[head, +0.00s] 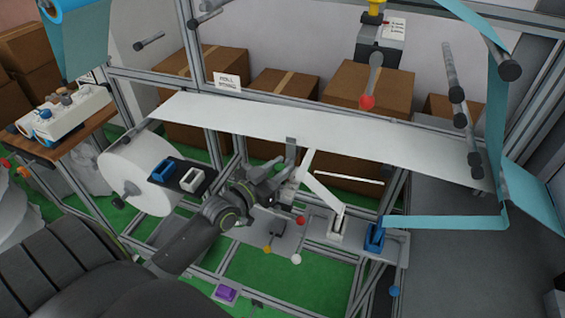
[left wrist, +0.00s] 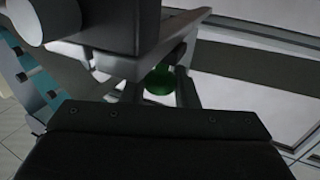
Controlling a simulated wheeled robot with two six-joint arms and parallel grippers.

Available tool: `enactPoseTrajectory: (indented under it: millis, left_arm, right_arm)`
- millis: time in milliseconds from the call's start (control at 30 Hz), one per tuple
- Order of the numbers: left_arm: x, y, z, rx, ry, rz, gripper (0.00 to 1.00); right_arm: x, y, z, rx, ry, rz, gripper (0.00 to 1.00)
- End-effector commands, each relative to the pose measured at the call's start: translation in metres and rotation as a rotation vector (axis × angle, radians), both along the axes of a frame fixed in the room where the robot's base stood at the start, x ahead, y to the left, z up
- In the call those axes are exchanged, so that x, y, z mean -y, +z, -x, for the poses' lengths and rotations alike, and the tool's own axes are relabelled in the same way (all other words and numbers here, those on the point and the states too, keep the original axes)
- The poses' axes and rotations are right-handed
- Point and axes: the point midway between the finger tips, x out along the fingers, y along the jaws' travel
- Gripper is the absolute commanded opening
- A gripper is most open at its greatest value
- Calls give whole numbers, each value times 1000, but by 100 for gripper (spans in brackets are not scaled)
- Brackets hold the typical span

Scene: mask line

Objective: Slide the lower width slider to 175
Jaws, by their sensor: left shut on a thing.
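My left gripper (head: 277,172) reaches in from the lower left in the head view, below the wide white web (head: 330,130). In the left wrist view its two fingers (left wrist: 161,88) stand on either side of a round green knob (left wrist: 160,78), shut on it. The knob seems to belong to the lower width slider. In the head view the gripper hides the knob. A grey upright piece (head: 291,150) stands at the web's near edge just above the gripper. No scale or number for 175 can be read. My right gripper is not in view.
A white roll (head: 135,182) and a dark plate with a blue and a white clip (head: 191,179) lie left of the gripper. Levers with red, yellow and white balls (head: 296,259) stand close below it. A blue clamp (head: 374,238) is to the right.

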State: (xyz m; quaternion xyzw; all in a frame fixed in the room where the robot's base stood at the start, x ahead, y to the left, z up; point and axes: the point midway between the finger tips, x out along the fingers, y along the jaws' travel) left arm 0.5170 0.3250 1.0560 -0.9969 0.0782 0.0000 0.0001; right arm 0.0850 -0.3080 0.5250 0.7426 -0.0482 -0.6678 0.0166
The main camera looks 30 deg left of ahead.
Motion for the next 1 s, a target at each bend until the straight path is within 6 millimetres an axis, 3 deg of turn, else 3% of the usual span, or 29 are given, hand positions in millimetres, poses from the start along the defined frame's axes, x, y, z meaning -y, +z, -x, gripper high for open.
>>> enactPoseTrajectory:
  millis: [200, 233, 367, 733, 1000]
  left_arm:
    - [0, 0, 0, 0, 0, 0, 0]
    - [0, 0, 0, 0, 0, 0, 30]
    - [0, 0, -1, 0, 0, 0, 45]
    - [-1, 0, 6, -2, 0, -1, 45]
    - [-8, -1, 48, -3, 0, -4, 45]
  right_arm:
    - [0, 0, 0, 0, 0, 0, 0]
    - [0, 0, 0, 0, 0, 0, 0]
    - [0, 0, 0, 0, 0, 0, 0]
    - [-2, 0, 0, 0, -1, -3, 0]
    - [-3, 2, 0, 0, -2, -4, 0]
